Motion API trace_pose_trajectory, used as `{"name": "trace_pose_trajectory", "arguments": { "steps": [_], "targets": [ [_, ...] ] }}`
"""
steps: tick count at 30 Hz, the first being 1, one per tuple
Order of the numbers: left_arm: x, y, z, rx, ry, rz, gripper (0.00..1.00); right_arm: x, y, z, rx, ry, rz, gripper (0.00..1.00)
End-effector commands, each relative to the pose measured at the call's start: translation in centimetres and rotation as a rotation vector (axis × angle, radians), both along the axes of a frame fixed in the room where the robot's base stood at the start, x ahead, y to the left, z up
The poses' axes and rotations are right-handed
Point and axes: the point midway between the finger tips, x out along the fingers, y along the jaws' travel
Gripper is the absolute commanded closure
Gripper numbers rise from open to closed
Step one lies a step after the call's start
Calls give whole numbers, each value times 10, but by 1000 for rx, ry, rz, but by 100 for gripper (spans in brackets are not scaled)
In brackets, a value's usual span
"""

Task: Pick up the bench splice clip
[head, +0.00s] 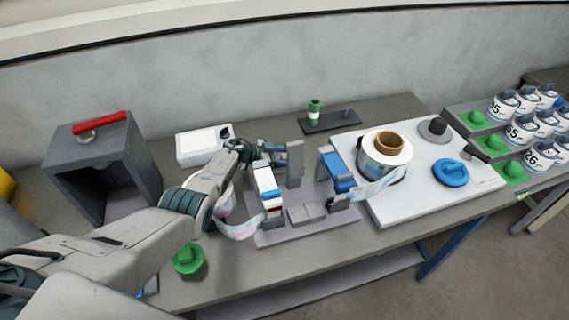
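I cannot tell for sure which part is the bench splice clip. A grey splice fixture (265,233) on the bench has a blue-and-white block (266,184) on its left and a blue clamp-like part (336,170) on its right. A printed label web (240,230) hangs at its left side, and another stretch (378,189) runs to the right. My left gripper (274,156) is at the back left of the fixture, behind the blue-and-white block. Its fingertips are small and partly hidden, so its opening is unclear. My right gripper is out of view.
A dark box (60,165) with a red handle stands left. A white device (198,145) and a dark tray (318,127) with a green cylinder are behind. A white board (425,203) holds a label reel (372,158) and blue knob (451,172). A green knob (188,262) is at front.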

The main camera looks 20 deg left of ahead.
Motion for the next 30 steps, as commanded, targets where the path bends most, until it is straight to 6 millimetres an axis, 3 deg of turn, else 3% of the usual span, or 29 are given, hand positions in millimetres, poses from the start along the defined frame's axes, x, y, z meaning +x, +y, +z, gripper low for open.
{"name": "trace_pose_trajectory", "arguments": {
  "steps": [2, 9, 21, 30],
  "targets": [
    [0, 0, 1, 0, 0, 0, 44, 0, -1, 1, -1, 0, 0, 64],
    [0, 1, 0, 0, 0, 0, 91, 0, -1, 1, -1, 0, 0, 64],
    [0, 1, 6, 1, 1, 0, 92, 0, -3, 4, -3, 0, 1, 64],
    [0, 1, 48, 1, -4, -1, 92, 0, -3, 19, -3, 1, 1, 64]
  ]
}}
